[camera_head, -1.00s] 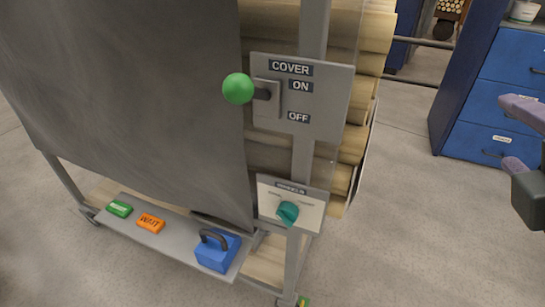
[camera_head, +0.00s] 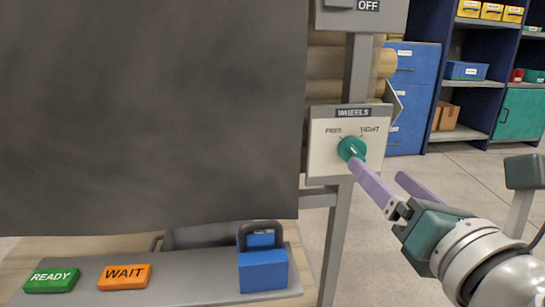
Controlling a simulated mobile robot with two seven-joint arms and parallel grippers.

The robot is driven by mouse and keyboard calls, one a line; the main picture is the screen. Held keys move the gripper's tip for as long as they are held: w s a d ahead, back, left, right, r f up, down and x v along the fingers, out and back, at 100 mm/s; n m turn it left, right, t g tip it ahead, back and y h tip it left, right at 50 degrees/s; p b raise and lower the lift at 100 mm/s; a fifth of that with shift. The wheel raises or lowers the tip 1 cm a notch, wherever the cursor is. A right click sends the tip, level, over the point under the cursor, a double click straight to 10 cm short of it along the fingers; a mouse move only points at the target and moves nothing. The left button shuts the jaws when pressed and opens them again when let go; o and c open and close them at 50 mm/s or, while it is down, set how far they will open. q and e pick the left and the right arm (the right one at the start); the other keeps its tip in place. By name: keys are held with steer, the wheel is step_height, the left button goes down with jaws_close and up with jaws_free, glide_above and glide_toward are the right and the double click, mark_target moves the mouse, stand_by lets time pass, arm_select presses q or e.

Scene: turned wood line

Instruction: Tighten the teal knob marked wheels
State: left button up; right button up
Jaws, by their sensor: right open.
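The teal knob (camera_head: 351,149) sits on a white panel (camera_head: 326,168) labelled WHEELS, with FREE at its upper left and TIGHT at its upper right. The panel is fixed to a grey post. The knob's pointer direction is hard to make out. My right gripper (camera_head: 380,175) comes in from the lower right with its purple fingers spread. The left finger's tip overlaps the knob's lower edge in the picture; I cannot tell whether it touches. The jaws hold nothing. My left gripper is out of view.
A dark grey cover (camera_head: 150,110) hangs left of the panel. Below it, a grey shelf (camera_head: 190,290) bears a green READY block (camera_head: 51,281), an orange WAIT block (camera_head: 124,277) and a blue block with a dark handle (camera_head: 263,270). Blue shelving (camera_head: 470,110) stands behind at right.

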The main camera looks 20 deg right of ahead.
mark_target(359, 153)
steer(key=x, duration=0.8)
steer(key=shift+s, duration=0.1)
steer(key=shift+c, duration=0.2)
jaws_close()
